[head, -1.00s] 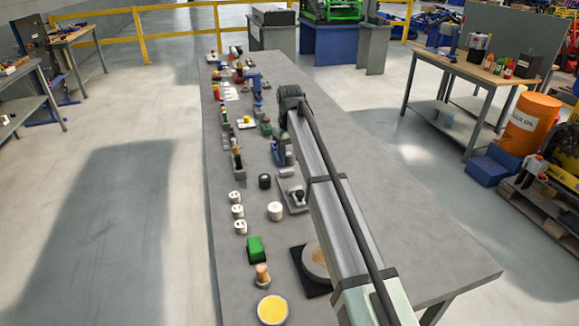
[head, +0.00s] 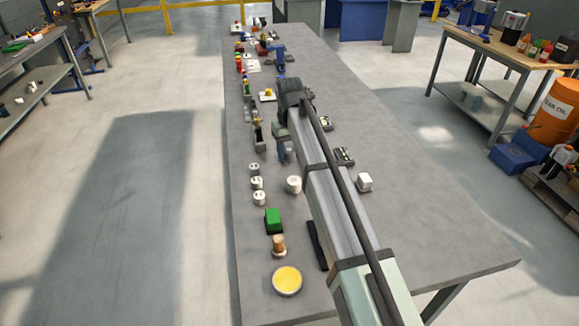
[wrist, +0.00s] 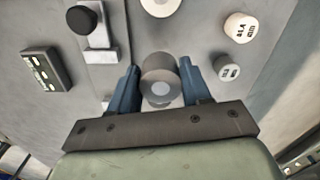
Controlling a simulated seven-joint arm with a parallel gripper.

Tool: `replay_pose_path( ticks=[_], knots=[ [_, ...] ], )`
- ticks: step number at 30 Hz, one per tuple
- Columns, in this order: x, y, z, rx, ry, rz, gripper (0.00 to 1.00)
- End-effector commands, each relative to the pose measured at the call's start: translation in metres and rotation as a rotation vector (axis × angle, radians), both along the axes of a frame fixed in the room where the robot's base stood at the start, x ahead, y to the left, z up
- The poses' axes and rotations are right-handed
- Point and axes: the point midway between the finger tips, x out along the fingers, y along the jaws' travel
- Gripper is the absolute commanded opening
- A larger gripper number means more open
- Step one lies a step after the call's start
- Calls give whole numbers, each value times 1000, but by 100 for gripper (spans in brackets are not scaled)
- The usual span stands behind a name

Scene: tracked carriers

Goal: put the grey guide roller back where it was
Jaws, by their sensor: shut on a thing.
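My gripper (wrist: 161,88) is shut on the grey guide roller (wrist: 157,66). The roller is a grey cylinder with a pale round centre, held between the two blue fingers in the wrist view. In the head view my gripper (head: 286,152) hangs over the table beyond the white cylinder, and the roller is too small and covered to make out. I cannot tell whether the roller touches the table. A pale grey carrier plate (wrist: 103,57) with a black knob (wrist: 88,17) lies left of the roller in the wrist view. My arm covers it in the head view.
White cups (head: 257,184) stand left of my gripper in the head view, and a white cylinder (head: 293,185) stands nearer. A green block (head: 273,221) and a yellow-topped disc (head: 287,280) are nearer still. A terminal block (wrist: 45,69) lies left in the wrist view. The table's right side is mostly clear.

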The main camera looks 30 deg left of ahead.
Motion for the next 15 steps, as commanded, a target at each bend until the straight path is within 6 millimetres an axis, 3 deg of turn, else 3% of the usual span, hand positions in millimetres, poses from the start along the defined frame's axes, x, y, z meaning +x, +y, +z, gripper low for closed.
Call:
replay_pose_path(
  ticks=[15],
  knots=[
    [0,0,-54,0,0,0,4]
  ],
)
